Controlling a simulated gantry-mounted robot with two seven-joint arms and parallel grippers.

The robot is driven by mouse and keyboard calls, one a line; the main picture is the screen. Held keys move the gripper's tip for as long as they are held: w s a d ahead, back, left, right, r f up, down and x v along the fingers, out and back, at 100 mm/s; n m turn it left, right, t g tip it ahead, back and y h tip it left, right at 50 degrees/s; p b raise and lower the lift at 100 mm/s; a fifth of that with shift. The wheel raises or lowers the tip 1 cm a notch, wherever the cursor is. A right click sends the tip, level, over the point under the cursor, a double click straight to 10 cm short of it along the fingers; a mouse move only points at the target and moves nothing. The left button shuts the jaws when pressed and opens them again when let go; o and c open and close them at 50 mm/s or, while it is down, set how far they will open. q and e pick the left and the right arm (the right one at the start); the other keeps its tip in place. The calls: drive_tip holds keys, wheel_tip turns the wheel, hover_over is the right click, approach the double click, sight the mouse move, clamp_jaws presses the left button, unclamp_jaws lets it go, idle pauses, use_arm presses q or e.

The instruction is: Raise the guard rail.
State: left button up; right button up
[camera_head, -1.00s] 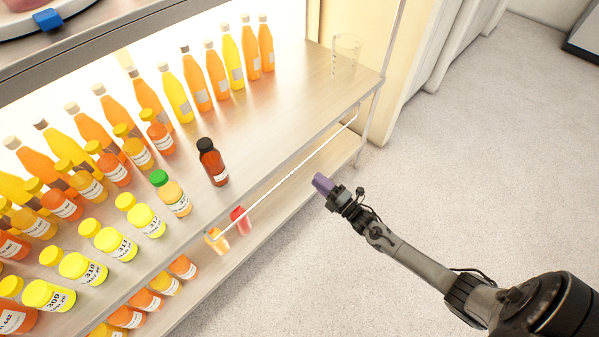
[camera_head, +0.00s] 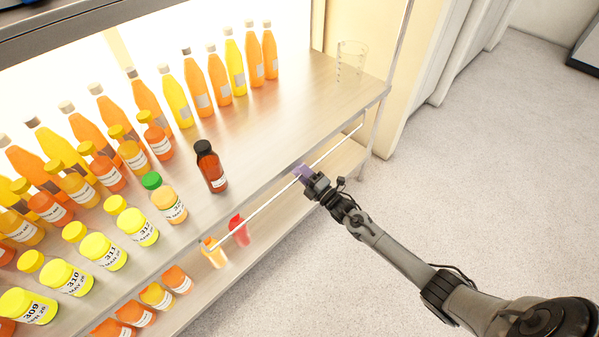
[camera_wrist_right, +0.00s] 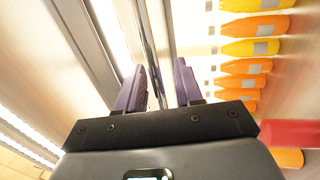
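The guard rail (camera_head: 265,205) is a thin white rod in the head view. It runs slantwise along the shelf's front, below the edge of the upper board (camera_head: 290,125). My right gripper (camera_head: 301,173), with purple fingers, is at the rail's middle, and its fingers overlap the rod in this view. In the right wrist view the two fingers (camera_wrist_right: 158,88) stand apart with a gap. Thin metallic lines run into that gap; I cannot tell for sure which one is the rail, or whether a finger touches it. My left gripper is not in view.
A dark-capped brown-red bottle (camera_head: 211,167) stands near the upper board's front edge. Several juice bottles and jars fill the left and back. A clear beaker (camera_head: 351,63) stands at the right end. Small orange (camera_head: 214,253) and red (camera_head: 239,230) items are on the lower shelf. The floor at right is clear.

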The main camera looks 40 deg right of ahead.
drive_tip(key=shift+w, duration=0.15)
clamp_jaws()
idle(0.4)
